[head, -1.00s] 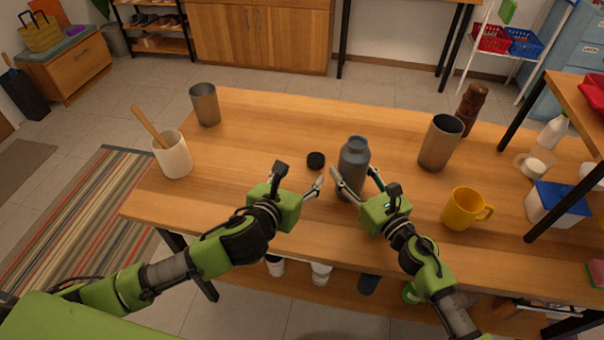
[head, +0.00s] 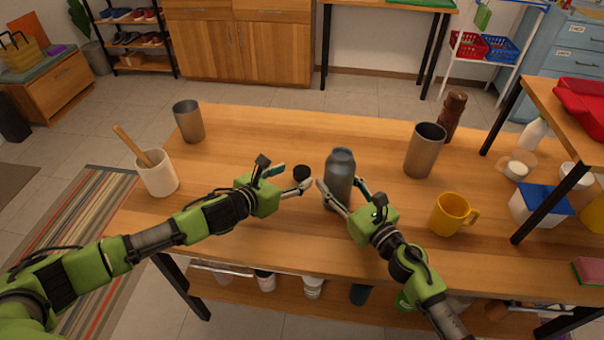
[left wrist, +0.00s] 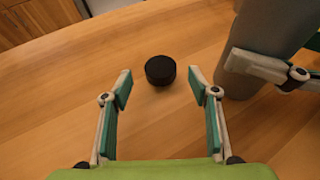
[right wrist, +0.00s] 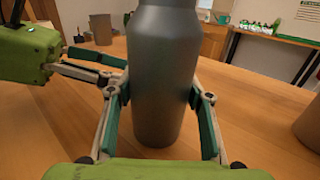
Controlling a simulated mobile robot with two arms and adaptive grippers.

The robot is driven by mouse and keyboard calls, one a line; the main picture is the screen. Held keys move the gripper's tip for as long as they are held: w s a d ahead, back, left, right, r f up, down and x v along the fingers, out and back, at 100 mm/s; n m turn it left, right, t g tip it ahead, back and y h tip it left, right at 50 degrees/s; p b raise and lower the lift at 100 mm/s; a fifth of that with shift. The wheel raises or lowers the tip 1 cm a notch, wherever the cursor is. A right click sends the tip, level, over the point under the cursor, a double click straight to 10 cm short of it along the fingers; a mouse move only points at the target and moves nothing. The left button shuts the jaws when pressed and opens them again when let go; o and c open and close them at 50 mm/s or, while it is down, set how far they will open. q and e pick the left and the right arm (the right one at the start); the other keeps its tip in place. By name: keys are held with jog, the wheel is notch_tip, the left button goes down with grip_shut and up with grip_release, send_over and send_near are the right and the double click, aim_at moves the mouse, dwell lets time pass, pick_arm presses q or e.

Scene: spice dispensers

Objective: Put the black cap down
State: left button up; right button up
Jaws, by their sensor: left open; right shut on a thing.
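The black cap (head: 302,173) lies flat on the wooden table, left of the grey bottle (head: 340,178). In the left wrist view the cap (left wrist: 160,70) sits just beyond and between the fingertips. My left gripper (head: 290,182) is open and empty, its fingers spread, close to the cap. My right gripper (right wrist: 160,100) is shut on the grey bottle, one finger on each side of its body. The bottle stands upright on the table with no cap visible on its top.
A metal cup (head: 188,122) and a white crock with a wooden spoon (head: 158,174) stand at the left. A second metal cup (head: 424,150), a pepper mill (head: 452,115) and a yellow mug (head: 452,214) stand at the right. The table's back middle is clear.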

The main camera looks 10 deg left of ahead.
aim_at(299, 174)
pick_arm(q)
jog(key=shift+x, duration=2.75)
jog(key=shift+s+f, duration=0.1)
jog(key=shift+f, duration=0.05)
jog(key=c, duration=0.9)
notch_tip(299, 174, up, 10)
